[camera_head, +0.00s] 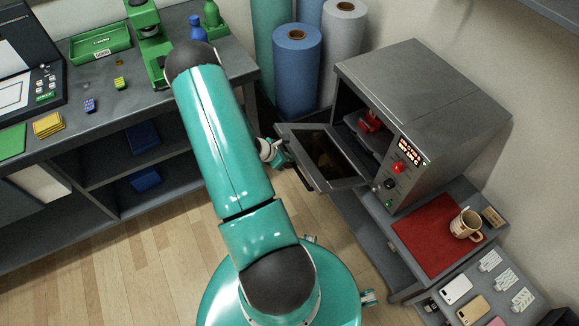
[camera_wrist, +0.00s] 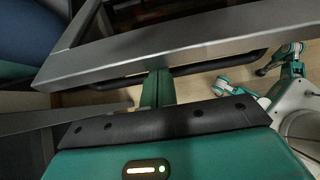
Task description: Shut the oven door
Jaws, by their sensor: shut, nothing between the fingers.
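The grey oven (camera_head: 425,100) stands at the right in the head view. Its door (camera_head: 350,183) is open and juts out from the front toward the left, with a dark window in a grey frame. My gripper (camera_head: 283,160) is at the door's outer edge, beside the handle. In the wrist view the door frame (camera_wrist: 190,37) crosses the top, with the black handle bar (camera_wrist: 215,63) along it. The shut teal fingers (camera_wrist: 157,86) reach up to the handle; I cannot tell whether they touch it.
A red object (camera_head: 370,121) sits inside the oven. A mug (camera_head: 466,224) stands on a red mat (camera_head: 425,243) in front of the oven. Rolls (camera_head: 297,70) stand behind the door. A cluttered workbench (camera_head: 100,150) is at the left; wooden floor lies between.

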